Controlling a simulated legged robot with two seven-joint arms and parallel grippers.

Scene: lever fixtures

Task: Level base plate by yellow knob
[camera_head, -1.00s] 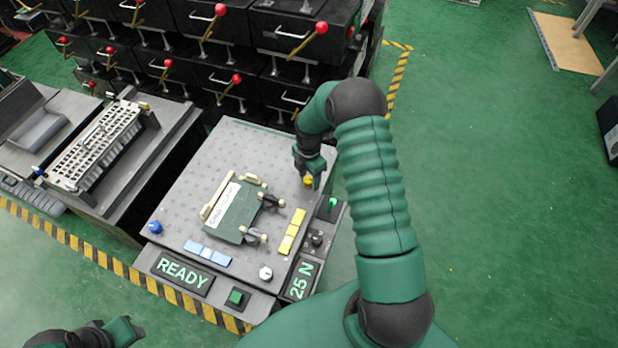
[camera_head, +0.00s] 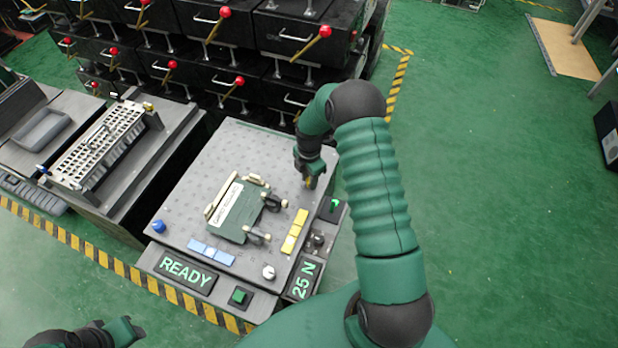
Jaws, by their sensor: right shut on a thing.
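The grey base plate (camera_head: 190,190) lies on a console in the middle of the view, with a green fixture (camera_head: 239,212) and clamps on it. The yellow knob (camera_head: 309,183) is at the plate's right corner, mostly hidden by my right gripper (camera_head: 310,180). My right gripper points down and is shut on the yellow knob. A blue knob (camera_head: 158,226) is at the left corner and a white knob (camera_head: 268,272) at the front corner. My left gripper (camera_head: 132,330) is at the bottom left, away from the plate; its fingers are too unclear to judge.
Displays read READY (camera_head: 186,273) and 25 N (camera_head: 304,281). Blue blocks (camera_head: 210,252) and yellow blocks (camera_head: 294,231) lie along the plate's edges. Black drawers with red-knobbed levers (camera_head: 225,12) stand behind. A grey rack (camera_head: 100,145) is at left.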

